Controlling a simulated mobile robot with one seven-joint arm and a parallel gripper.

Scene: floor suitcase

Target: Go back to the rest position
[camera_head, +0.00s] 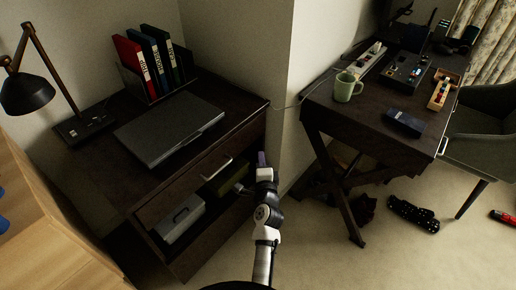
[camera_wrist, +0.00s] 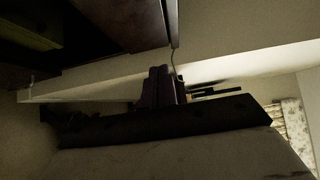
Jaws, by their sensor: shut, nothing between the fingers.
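My gripper (camera_head: 262,160) is in front of the right side of the dark desk, near its open lower section, with its arm reaching up from the bottom of the head view. Its dark purple fingers point away from me and are close together with nothing between them. The fingers also show in the middle of the wrist view (camera_wrist: 160,88), side by side. I cannot tell whether the gripper touches the desk front.
The dark desk (camera_head: 235,127) carries a closed laptop (camera_head: 170,132), binders (camera_head: 150,62) and a lamp (camera_head: 28,92). A grey box (camera_head: 180,218) sits in its lower section. The right table (camera_head: 375,125) holds a green mug (camera_head: 347,87).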

